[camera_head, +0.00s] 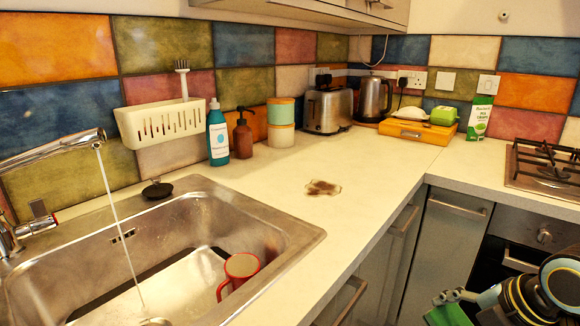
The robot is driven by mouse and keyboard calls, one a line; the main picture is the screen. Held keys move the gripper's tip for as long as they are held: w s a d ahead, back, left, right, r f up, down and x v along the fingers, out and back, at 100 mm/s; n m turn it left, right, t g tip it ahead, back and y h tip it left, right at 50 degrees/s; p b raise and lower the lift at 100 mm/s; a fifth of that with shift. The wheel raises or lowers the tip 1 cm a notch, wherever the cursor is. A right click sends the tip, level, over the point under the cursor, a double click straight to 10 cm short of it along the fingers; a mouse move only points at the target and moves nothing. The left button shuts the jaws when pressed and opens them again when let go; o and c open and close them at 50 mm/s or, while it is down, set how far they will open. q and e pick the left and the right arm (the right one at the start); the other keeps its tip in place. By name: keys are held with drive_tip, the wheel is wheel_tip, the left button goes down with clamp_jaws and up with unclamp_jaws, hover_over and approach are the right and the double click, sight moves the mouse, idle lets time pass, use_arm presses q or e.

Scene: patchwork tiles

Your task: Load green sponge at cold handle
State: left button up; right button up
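The green sponge (448,314) is at the bottom right, partly cut off by the frame edge. My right gripper (452,297) is just above it and appears shut on it, in front of the oven and cabinet fronts. The tap (60,150) is at the left and pours a stream of water into the sink. A tap handle (38,219) stands beside its base, at the sink's back left. My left gripper is not in view.
The steel sink (285,222) holds a red mug (240,268). A blue bottle (217,133), soap dispenser (243,137), toaster (328,110) and kettle (373,99) stand along the tiled wall. A hob (545,165) is at the right.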

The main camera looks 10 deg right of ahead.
use_arm(q)
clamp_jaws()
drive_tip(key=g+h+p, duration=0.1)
drive_tip(key=p, duration=0.3)
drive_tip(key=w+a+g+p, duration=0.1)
drive_tip(key=p, duration=0.4)
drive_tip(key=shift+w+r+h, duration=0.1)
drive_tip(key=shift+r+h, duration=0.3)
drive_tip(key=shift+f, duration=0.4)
use_arm(e)
drive_tip(key=r, duration=0.9)
drive_tip(key=shift+w, duration=0.2)
use_arm(q)
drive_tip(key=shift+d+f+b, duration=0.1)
drive_tip(key=shift+b, duration=0.2)
use_arm(e)
drive_tip(key=shift+f, duration=0.1)
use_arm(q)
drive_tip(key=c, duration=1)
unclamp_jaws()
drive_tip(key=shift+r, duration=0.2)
